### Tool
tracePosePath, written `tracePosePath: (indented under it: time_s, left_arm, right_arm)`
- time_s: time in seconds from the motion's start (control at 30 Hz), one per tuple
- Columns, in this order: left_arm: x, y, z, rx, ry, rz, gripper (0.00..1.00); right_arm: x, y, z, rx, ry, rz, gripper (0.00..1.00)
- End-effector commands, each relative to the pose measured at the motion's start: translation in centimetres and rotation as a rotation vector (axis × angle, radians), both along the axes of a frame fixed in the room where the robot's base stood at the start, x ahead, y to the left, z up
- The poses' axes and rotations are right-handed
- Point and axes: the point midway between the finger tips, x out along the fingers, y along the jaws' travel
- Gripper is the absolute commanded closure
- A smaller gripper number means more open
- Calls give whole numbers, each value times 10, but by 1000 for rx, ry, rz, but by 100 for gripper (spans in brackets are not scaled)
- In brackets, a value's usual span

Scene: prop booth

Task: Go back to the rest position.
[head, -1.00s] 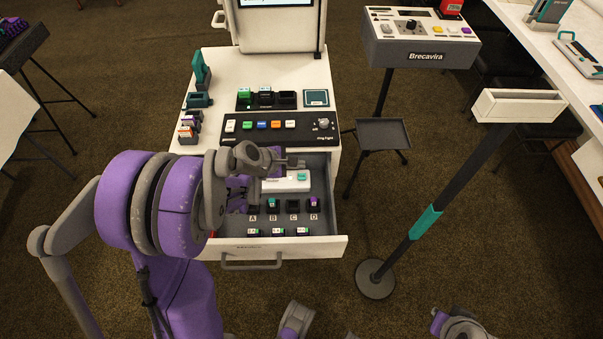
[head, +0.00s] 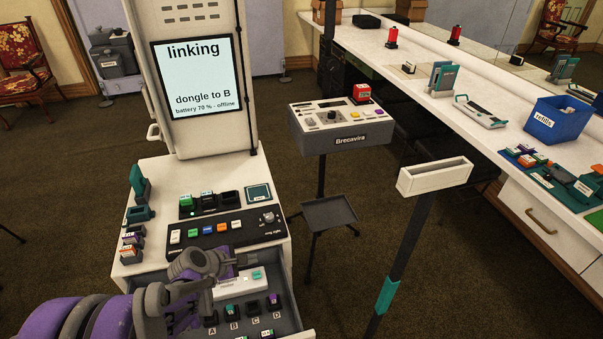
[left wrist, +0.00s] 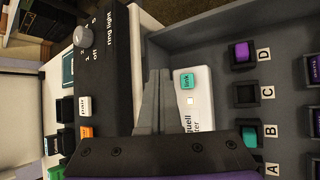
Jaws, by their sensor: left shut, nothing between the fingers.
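My left gripper (head: 246,261) is shut and empty, with its fingers together. It is over the open drawer (head: 290,319), near the back edge, just by a white box (head: 226,288) with a teal "link" button. The left wrist view shows the closed fingers (left wrist: 154,103) beside that box (left wrist: 197,108), apart from the lettered sockets. My purple left arm reaches in from the lower left and hides part of the drawer. My right gripper is not in view.
The control panel (head: 222,239) and cabinet top lie just behind the gripper. The screen (head: 197,78) reads "linking", "dongle to B". Socket B (left wrist: 238,141) holds a teal piece, D (left wrist: 242,53) a purple one; C (left wrist: 245,95) is empty. A small tray stand (head: 330,213) is at right.

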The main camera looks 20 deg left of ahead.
Motion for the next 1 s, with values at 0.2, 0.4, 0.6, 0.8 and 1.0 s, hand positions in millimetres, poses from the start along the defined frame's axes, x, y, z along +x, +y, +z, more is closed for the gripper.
tracePosePath:
  time_s: [0.2, 0.4, 0.6, 0.8, 1.0]
  left_arm:
    - [-9, -15, 16, 77, -2, -81, 100]
    - [-54, -63, 69, 403, -16, -436, 100]
    - [-117, -99, 116, 782, -50, -886, 100]
    - [-172, -112, 147, 1111, -90, -1300, 100]
    - [-198, -111, 158, 1290, -110, -1531, 100]
  right_arm:
    - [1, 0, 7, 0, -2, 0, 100]
    - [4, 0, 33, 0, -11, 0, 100]
    - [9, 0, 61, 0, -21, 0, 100]
    - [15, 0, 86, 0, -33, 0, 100]
    - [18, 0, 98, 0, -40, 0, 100]
